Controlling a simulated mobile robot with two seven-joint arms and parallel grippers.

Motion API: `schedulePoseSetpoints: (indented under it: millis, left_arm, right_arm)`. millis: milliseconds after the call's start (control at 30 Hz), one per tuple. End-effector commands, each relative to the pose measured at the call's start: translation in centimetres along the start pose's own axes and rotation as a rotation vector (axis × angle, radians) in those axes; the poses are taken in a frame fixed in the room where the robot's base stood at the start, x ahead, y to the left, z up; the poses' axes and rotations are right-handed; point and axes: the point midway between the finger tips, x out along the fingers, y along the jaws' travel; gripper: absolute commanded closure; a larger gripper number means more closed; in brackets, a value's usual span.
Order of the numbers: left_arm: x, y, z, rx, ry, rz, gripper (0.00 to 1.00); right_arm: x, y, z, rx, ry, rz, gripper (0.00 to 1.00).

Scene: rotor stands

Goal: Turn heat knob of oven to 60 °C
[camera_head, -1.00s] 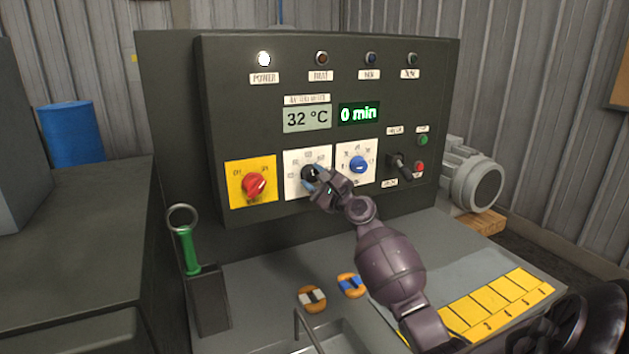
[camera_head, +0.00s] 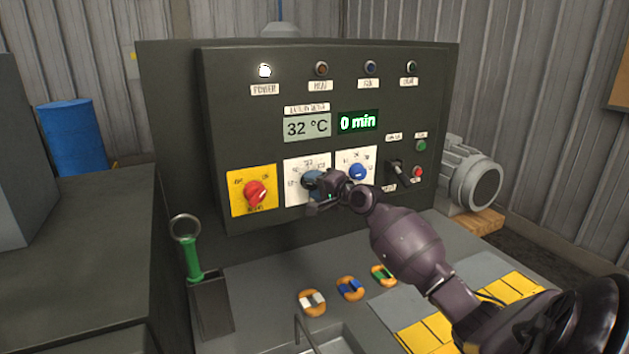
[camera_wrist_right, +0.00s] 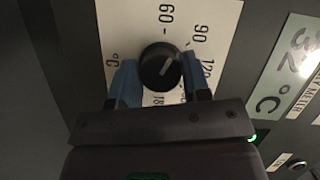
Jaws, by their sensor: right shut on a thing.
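The oven control panel (camera_head: 225,130) carries a black heat knob on a white dial plate (camera_head: 294,190), which also shows in the right wrist view (camera_wrist_right: 118,28). My right gripper (camera_wrist_right: 160,82) is shut on the knob, one blue finger on each side. In the head view the gripper (camera_head: 313,183) covers most of the knob. The temperature display (camera_head: 307,126) reads 32 °C. My left gripper is not in view.
A red knob (camera_head: 255,193) on yellow is left of the heat dial; a blue knob (camera_head: 357,172) and a black lever (camera_head: 398,172) are right of it. Several striped rings lie on the grey bench (camera_head: 250,300) below. A green-handled tool (camera_head: 187,250) stands at left.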

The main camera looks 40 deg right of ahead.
Motion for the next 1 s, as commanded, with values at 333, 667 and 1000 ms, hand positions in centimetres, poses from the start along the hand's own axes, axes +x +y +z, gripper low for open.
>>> schedulePoseSetpoints:
  millis: [333,667,1000]
  left_arm:
    - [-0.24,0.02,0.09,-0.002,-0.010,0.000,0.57]
    - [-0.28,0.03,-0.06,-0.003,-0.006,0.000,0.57]
    - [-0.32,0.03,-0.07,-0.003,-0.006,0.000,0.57]
  right_arm:
    - [-0.01,0.00,0.07,-0.253,-0.002,0.107,0.80]
    - [0.01,0.03,0.07,-0.382,-0.001,0.161,0.80]
    - [0.01,0.03,0.09,-0.411,-0.001,0.172,0.80]
